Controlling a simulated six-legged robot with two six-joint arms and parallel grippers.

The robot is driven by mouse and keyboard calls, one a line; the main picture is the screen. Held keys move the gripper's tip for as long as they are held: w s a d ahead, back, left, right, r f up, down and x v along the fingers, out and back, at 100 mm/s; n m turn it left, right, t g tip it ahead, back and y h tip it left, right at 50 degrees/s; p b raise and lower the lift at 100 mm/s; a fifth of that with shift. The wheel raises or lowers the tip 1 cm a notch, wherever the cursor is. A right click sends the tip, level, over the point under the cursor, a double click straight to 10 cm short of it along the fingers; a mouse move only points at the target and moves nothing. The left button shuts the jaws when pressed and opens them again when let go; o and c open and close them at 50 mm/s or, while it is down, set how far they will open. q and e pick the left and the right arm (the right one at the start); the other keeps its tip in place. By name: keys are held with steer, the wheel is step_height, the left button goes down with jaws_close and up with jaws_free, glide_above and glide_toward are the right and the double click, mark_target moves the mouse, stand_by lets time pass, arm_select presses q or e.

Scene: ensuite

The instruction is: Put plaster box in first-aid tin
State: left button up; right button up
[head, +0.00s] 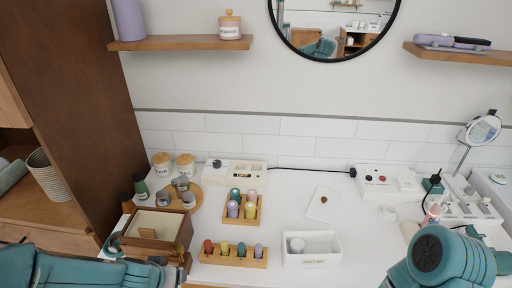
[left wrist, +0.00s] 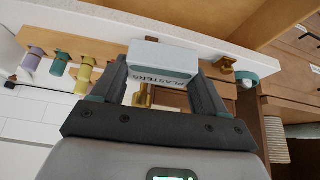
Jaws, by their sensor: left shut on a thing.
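My left gripper (left wrist: 158,82) is shut on the plaster box (left wrist: 165,58), a small white box with a green band lettered PLASTERS, held between the two dark fingers. In the head view my left arm comes in at the lower left, and the plaster box cannot be made out there. The first-aid tin (head: 312,262) is an open white box with a label on its front, at the counter's front middle. A small round white thing (head: 297,244) is inside it at the left. My left gripper is left of the tin. My right gripper is not in view; only its arm shows.
A wooden rack of several bottles (head: 233,262) stands left of the tin, with another rack (head: 243,219) behind it. A brown open box (head: 155,228) is at the counter's left. A white card (head: 322,203) lies behind the tin.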

arm_select(q)
steer(key=shift+w+d+r+b, duration=0.15)
steer(key=shift+w+d+r, duration=0.2)
steer(key=shift+d+r, duration=0.5)
steer(key=shift+w+d+r+b, duration=0.15)
steer(key=shift+w+d+r, duration=0.2)
steer(key=shift+d+r, duration=0.4)
